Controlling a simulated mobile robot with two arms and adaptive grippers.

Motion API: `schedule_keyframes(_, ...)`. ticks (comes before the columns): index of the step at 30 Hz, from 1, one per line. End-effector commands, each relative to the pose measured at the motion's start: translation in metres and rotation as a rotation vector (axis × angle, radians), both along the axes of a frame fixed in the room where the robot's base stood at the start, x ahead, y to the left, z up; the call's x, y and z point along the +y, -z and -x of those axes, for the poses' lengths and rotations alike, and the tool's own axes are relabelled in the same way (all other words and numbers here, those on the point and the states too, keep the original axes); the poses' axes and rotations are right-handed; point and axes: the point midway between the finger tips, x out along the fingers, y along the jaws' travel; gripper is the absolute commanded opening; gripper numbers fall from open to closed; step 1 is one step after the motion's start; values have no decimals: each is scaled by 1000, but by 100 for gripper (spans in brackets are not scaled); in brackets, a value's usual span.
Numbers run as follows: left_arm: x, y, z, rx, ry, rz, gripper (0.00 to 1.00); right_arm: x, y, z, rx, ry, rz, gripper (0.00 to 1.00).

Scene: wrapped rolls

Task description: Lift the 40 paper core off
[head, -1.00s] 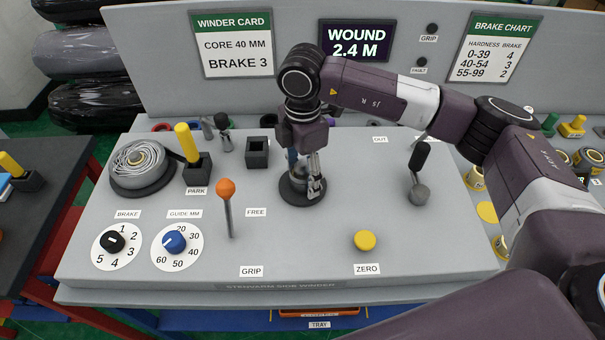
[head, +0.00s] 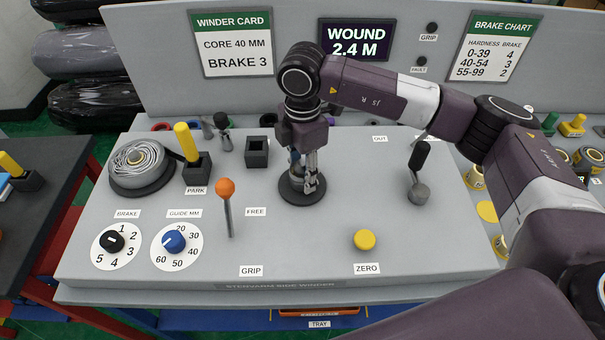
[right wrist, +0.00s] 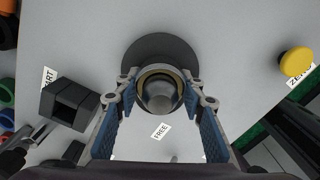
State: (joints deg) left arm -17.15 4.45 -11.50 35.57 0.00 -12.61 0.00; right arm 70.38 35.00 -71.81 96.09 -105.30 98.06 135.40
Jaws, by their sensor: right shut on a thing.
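The paper core (right wrist: 160,69) shows in the right wrist view as a tan-edged ring seen end-on, around a rounded grey spindle (right wrist: 160,96) over a dark round base (right wrist: 158,47). My right gripper (right wrist: 161,88) reaches down over it with one blue-padded finger on each side, shut on the core. In the head view my right gripper (head: 303,182) points straight down above the same dark base (head: 287,196) and hides most of the core. I cannot tell whether the core has risen off the base. My left gripper is not in view.
The orange-tipped grip lever (head: 226,188) stands front-left of the base. A black-handled lever (head: 419,160) stands to its right. A wound roll (head: 140,165), a yellow-handled park lever (head: 187,142) and an empty black square holder (head: 257,150) are to the left. The yellow zero button (head: 365,239) is front right.

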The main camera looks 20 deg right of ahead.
Motion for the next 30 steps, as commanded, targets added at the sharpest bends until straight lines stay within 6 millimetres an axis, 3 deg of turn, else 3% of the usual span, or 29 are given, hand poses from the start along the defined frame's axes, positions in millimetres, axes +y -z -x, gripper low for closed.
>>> schedule_keyframes(8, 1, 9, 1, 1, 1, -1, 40, 1, -33, -1, -6, -2, -1, 12)
schedule_keyframes(22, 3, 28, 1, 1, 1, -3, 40, 1, -149, -1, -7, -1, -1, 12)
schedule_keyframes(30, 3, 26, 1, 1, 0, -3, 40, 0, -188, -1, -3, 0, 0, 12)
